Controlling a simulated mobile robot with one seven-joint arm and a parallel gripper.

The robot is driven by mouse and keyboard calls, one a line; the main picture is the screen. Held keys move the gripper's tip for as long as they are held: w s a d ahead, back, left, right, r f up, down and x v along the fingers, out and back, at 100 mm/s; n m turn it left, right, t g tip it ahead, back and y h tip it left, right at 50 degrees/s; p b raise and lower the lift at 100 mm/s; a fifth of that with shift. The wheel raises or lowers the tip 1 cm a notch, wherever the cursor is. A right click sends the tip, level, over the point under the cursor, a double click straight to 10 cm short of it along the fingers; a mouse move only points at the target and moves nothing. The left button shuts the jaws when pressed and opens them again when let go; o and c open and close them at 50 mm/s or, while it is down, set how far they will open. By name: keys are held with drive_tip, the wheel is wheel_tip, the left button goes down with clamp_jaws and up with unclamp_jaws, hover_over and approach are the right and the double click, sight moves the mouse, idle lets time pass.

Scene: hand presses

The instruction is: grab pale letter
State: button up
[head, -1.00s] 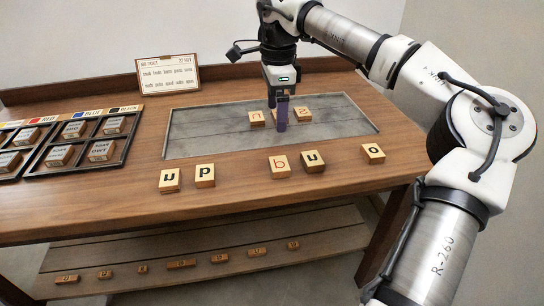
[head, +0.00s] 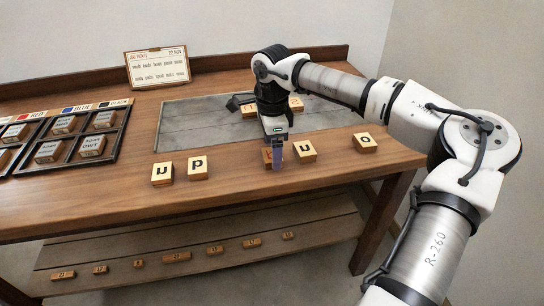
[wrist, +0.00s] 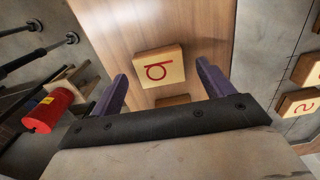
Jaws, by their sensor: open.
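Several small wooden blocks with pale cream faces carry letters, mostly dark. The block with a red letter (head: 267,155) sits on the wooden table top, partly hidden by my gripper (head: 276,166). In the wrist view that red-letter block (wrist: 158,65) lies between and a little beyond the fingertips of my gripper (wrist: 161,73), apart from both purple fingers. My gripper is open and empty, pointing down. Dark-letter blocks stand nearby: an n-like block (head: 305,152) just right, an o block (head: 364,142) farther right, a p block (head: 198,169) and a u-like block (head: 162,174) to the left.
Behind is a grey recessed tray (head: 185,125) with letter blocks (head: 296,104) in it. A black-framed block rack (head: 120,134) is at left and a card (head: 157,68) at the back. A lower shelf (head: 210,270) holds several blocks. A red cylinder (wrist: 50,108) shows in the wrist view.

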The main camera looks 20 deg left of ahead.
drive_tip(key=shift+f, duration=0.55)
drive_tip(key=c, duration=1.1)
drive_tip(key=shift+o, duration=0.2)
drive_tip(key=shift+r, duration=0.1)
